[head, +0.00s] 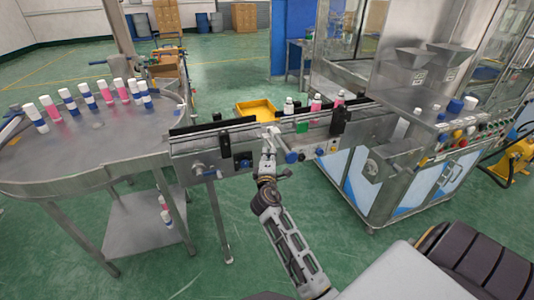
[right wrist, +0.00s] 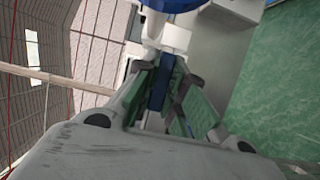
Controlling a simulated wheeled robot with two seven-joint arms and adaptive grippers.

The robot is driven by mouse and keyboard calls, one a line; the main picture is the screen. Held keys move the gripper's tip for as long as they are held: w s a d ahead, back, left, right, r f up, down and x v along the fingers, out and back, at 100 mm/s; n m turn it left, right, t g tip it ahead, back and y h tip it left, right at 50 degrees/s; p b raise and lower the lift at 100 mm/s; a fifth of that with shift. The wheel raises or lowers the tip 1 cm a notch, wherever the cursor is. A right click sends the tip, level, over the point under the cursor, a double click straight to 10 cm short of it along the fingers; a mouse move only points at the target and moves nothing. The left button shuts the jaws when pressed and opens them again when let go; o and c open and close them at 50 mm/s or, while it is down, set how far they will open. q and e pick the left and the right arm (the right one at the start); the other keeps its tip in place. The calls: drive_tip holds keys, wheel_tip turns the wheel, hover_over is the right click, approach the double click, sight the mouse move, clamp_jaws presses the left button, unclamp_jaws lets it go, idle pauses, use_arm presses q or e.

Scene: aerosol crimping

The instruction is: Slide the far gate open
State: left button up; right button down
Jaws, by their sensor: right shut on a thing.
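My right gripper (head: 268,138) reaches up to the front of the conveyor (head: 205,143), near its middle. In the right wrist view, its fingers (right wrist: 163,88) are shut on a narrow blue handle (right wrist: 160,82). I cannot clearly see in the head view what the fingers hold, nor how far the far gate stands open. A blue knob (head: 290,157) sits on the conveyor's front to the right of the fingers. My left gripper is not in view.
Pink-and-white cans (head: 316,104) stand on the conveyor toward the right, by a black post (head: 338,121). A round steel table (head: 95,145) with several cans is at the left. A yellow tray (head: 254,108) is behind the conveyor. A steel machine (head: 400,150) stands right.

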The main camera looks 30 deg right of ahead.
drive_tip(key=shift+s+f, duration=0.15)
drive_tip(key=shift+f, duration=0.1)
drive_tip(key=c, duration=1.8)
unclamp_jaws()
drive_tip(key=shift+c, duration=0.2)
drive_tip(key=o, duration=0.4)
drive_tip(key=shift+s+a+r, duration=0.1)
drive_tip(key=shift+s+r, duration=0.1)
drive_tip(key=shift+c, duration=0.2)
drive_tip(key=shift+w, duration=0.1)
drive_tip(key=v, duration=1.2)
